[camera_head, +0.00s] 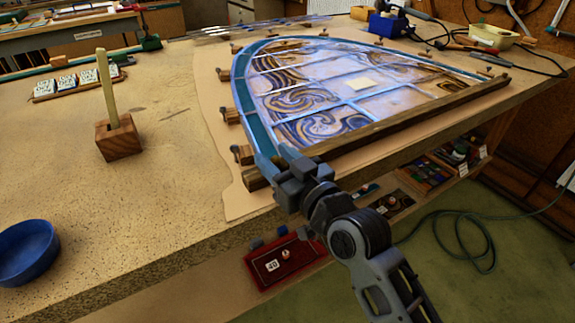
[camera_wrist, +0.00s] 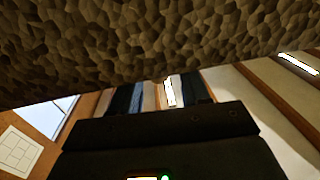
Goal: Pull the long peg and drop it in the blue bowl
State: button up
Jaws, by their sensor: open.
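The long peg (camera_head: 107,88) is a pale wooden stick standing upright in a brown wooden block (camera_head: 119,141) on the left part of the bench. The blue bowl (camera_head: 28,250) sits on the bench at the lower left, partly cut off by the picture edge. My gripper (camera_head: 287,164) is in the head view near the front edge of the bench, by the lower left corner of the leaded panel, well to the right of the peg. It is open, and nothing shows in it. The wrist view shows no peg or bowl.
The arched leaded panel (camera_head: 330,90) lies on the bench, with a wooden batten (camera_head: 400,118) along its front. A tile rack (camera_head: 75,85) is behind the peg. A blue box (camera_head: 388,24) and cables are at the back right. Bench between peg and bowl is clear.

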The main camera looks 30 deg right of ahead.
aim_at(275, 157)
jog(key=shift+w, duration=0.3)
jog(key=shift+c, duration=0.4)
grip_shut()
jog(key=shift+c, duration=2.3)
grip_release()
grip_shut()
jog(key=shift+r, duration=0.15)
jog(key=shift+r+p, duration=0.35)
jog(key=shift+p, duration=0.1)
jog(key=shift+r+p, duration=1.05)
jog(key=shift+r, duration=0.3)
jog(key=shift+r+p, duration=2)
jog(key=shift+r, duration=0.4)
